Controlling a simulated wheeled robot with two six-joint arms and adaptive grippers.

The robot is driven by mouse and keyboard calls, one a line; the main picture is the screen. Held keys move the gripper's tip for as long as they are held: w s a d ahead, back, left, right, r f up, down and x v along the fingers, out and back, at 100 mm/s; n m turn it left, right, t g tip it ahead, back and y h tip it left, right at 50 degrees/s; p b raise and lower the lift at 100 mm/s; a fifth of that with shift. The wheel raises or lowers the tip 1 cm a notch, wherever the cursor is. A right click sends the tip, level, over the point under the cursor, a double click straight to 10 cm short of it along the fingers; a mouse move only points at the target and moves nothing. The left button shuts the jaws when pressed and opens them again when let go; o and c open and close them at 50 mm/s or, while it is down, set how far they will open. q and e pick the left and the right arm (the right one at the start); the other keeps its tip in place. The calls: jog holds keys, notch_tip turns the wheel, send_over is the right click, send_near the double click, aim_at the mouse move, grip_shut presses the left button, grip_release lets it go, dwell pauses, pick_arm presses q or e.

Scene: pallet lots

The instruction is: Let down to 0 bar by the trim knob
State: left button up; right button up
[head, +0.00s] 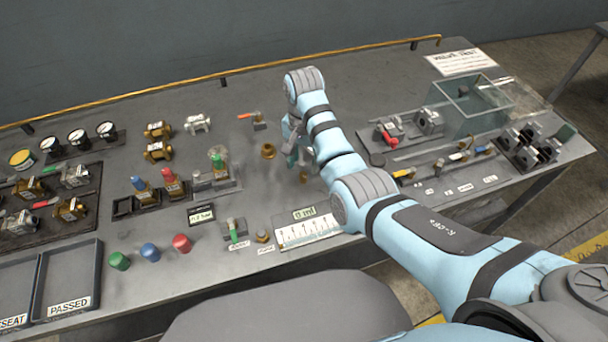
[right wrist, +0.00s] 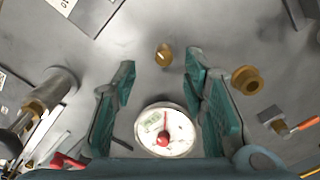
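My right gripper (head: 293,140) points down over the middle of the bench. In the right wrist view its teal fingers (right wrist: 158,80) are apart, with nothing gripped. A round white gauge (right wrist: 177,145) with a red centre and a thin red needle shows between the finger bases; its reading is too small to tell. A small brass knob (right wrist: 164,55) stands just beyond the fingertips, apart from them; it also shows in the head view (head: 303,177). No label confirms it as the trim knob. A brass fitting (right wrist: 247,80) stands beside the right-hand finger. My left gripper is out of view.
An orange-handled valve (head: 258,124) stands behind the gripper. A clear box (head: 470,105) stands at the right, trays (head: 68,282) at the left. Several gauges and brass valves stand at the left.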

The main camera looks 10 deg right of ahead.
aim_at(303, 175)
jog(key=f, duration=0.2)
jog(key=f+b, duration=0.1)
jog(key=f, duration=0.1)
jog(key=shift+w+f, duration=0.2)
jog(key=shift+f, duration=0.15)
jog(key=shift+w+f, duration=0.25)
jog(key=shift+f, duration=0.3)
jog(key=shift+w+f, duration=0.25)
jog(key=shift+f, duration=0.25)
jog(key=shift+s+r, duration=0.2)
jog(key=shift+s, duration=0.1)
jog(key=shift+c, duration=0.6)
jog(key=c, duration=0.3)
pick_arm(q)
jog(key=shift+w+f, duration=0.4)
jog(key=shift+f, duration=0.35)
pick_arm(e)
grip_shut()
